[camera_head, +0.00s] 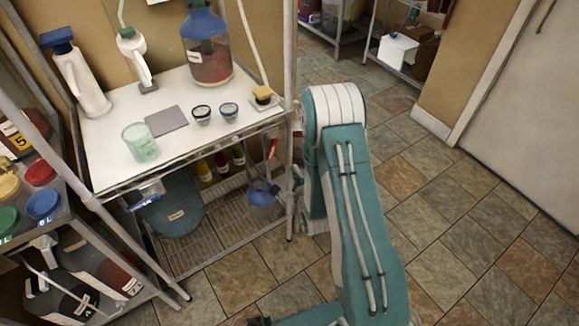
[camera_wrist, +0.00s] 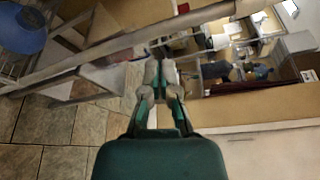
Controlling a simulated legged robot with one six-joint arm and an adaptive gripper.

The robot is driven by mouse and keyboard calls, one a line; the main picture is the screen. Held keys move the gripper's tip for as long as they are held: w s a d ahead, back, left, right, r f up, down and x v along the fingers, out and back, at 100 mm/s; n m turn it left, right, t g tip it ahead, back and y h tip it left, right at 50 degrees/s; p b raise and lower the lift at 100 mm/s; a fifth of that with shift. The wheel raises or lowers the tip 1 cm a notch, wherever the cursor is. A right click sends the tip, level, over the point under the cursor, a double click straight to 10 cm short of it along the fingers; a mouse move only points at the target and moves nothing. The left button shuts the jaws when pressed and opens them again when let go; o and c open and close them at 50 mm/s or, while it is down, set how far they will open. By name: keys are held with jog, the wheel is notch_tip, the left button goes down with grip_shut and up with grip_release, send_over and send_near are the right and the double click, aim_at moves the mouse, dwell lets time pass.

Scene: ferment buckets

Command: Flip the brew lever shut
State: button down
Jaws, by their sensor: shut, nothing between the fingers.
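My gripper (camera_wrist: 158,68) is in the middle of the wrist view, with its fingers together and nothing between them. In the head view my arm hides most of it. I cannot make out the brew lever for certain. A small red handle-like piece (camera_head: 271,148) shows under the right end of the white table top in the head view. A blue vessel (camera_head: 262,192) sits below it on the wire shelf. I cannot tell whether either belongs to the lever. No contact shows between my fingers and any object.
The white-topped rack (camera_head: 180,172) holds a large blue-topped jug (camera_head: 207,45), spray bottle (camera_head: 78,75), green beaker (camera_head: 140,143) and two small bowls. A dark teal bucket (camera_head: 176,205) is below. Left shelves hold coloured-lid bottles. Tiled floor (camera_head: 480,200) is clear at right.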

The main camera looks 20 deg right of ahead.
aim_at(270, 148)
jog(key=w+a, duration=0.3)
jog(key=w, duration=0.3)
jog(key=shift+w+a+r, duration=0.25)
jog(key=shift+w+a, duration=0.1)
jog(key=shift+w, duration=0.05)
